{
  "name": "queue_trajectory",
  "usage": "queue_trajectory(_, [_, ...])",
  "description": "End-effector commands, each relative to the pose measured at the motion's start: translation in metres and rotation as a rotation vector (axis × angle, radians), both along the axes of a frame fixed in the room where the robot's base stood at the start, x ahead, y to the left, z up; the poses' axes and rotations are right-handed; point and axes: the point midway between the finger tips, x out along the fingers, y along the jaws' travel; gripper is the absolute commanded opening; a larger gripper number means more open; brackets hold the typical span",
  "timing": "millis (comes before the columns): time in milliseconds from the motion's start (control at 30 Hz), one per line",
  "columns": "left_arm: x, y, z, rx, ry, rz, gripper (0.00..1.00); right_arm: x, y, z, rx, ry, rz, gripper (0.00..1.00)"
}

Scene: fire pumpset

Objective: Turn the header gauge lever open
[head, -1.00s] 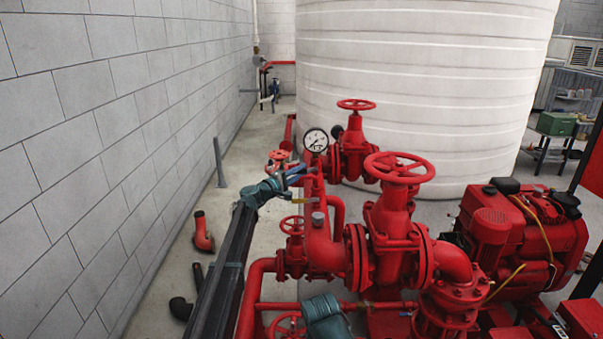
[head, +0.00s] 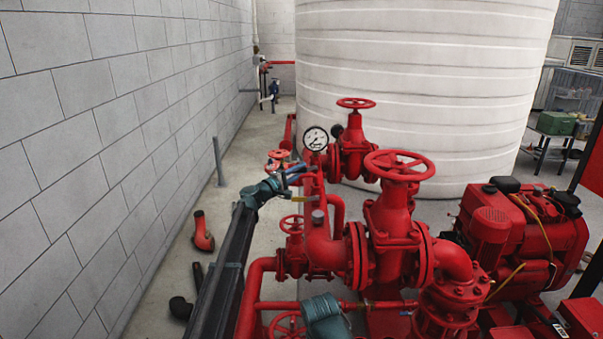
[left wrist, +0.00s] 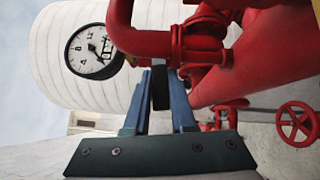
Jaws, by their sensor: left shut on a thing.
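The header gauge (head: 315,138), a white dial, stands on top of the red header pipe (head: 318,240). It also shows large in the left wrist view (left wrist: 92,51). My left gripper (head: 301,172) is just below the gauge, on the left side of the pipe. In the left wrist view its two blue fingers (left wrist: 160,90) are closed around a dark, narrow piece, the gauge lever (left wrist: 160,88), just under a red pipe fitting. In the head view the lever is mostly hidden by the fingers, and its angle is hard to tell. My right gripper is out of view.
Red valves with handwheels (head: 399,166) crowd the right side of the header. A white tank (head: 420,90) stands behind.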

Motion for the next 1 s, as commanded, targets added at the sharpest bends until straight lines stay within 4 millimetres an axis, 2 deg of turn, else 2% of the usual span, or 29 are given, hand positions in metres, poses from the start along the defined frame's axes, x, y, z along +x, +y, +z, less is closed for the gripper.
queue_trajectory(200, [0.002, -0.001, -0.016, -0.131, 0.003, 0.003, 0.0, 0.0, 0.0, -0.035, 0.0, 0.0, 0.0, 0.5])
queue_trajectory(500, [0.001, -0.007, -0.027, -0.354, 0.003, 0.001, 0.0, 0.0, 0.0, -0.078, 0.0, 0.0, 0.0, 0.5])
queue_trajectory(700, [0.001, -0.01, -0.03, -0.474, 0.003, 0.002, 0.0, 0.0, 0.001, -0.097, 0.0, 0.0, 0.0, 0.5])
queue_trajectory(1000, [0.001, -0.014, -0.031, -0.57, 0.002, 0.001, 0.0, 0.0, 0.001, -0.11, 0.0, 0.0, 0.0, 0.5])
